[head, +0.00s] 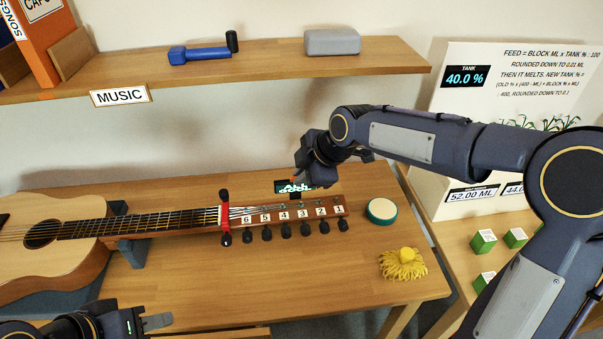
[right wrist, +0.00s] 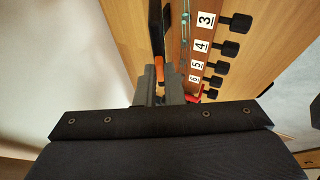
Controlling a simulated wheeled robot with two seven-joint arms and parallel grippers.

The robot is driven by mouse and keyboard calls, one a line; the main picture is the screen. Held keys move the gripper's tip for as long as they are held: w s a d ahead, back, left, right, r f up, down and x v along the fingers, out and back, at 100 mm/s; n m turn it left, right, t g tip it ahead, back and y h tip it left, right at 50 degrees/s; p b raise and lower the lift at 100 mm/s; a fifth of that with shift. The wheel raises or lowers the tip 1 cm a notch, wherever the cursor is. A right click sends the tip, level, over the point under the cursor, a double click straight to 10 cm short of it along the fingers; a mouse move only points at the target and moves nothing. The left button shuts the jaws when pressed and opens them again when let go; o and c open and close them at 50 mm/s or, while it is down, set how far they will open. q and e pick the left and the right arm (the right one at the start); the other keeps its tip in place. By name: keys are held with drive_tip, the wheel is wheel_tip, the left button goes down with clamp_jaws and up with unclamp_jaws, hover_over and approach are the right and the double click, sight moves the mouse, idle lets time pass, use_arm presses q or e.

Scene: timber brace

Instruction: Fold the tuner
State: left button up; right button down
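The tuner (head: 283,187) stands at the guitar's headstock, its dark screen showing green-white "ALL GOOD" lettering, partly hidden by my right gripper. In the right wrist view a black slab with an orange part (right wrist: 166,70), seemingly the tuner, sits at my fingertips. The guitar (head: 80,232) lies with its headstock (head: 325,207) to the right. My right gripper (head: 300,176) is at the tuner, its fingers close together; whether they grip it is unclear. My left gripper (head: 157,321) is low at the left, away from the guitar, its finger gap not clear.
A red clamp-like piece (head: 225,217) crosses the neck at the headstock. A shelf (head: 230,72) above holds a blue tool (head: 200,54) and a grey case (head: 332,42). The front table is mostly clear.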

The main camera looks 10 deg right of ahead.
drive_tip(key=s+f+t+b, duration=0.2)
drive_tip(key=t+b, duration=0.1)
drive_tip(key=b, duration=0.6)
drive_tip(key=s+f+n+t+b, duration=0.1)
drive_tip(key=s+f+t+b, duration=0.1)
drive_tip(key=b, duration=0.8)
drive_tip(key=shift+s+n+t+y+b, duration=0.3)
drive_tip(key=shift+t+y, duration=0.1)
drive_tip(key=shift+t, duration=0.1)
drive_tip(key=shift+s+b, duration=0.1)
drive_tip(key=shift+b, duration=0.6)
drive_tip(key=shift+t, duration=0.3)
drive_tip(key=c, duration=1.5)
unclamp_jaws()
drive_tip(key=shift+c, duration=0.2)
drive_tip(key=p+v, duration=0.2)
drive_tip(key=v, duration=0.6)
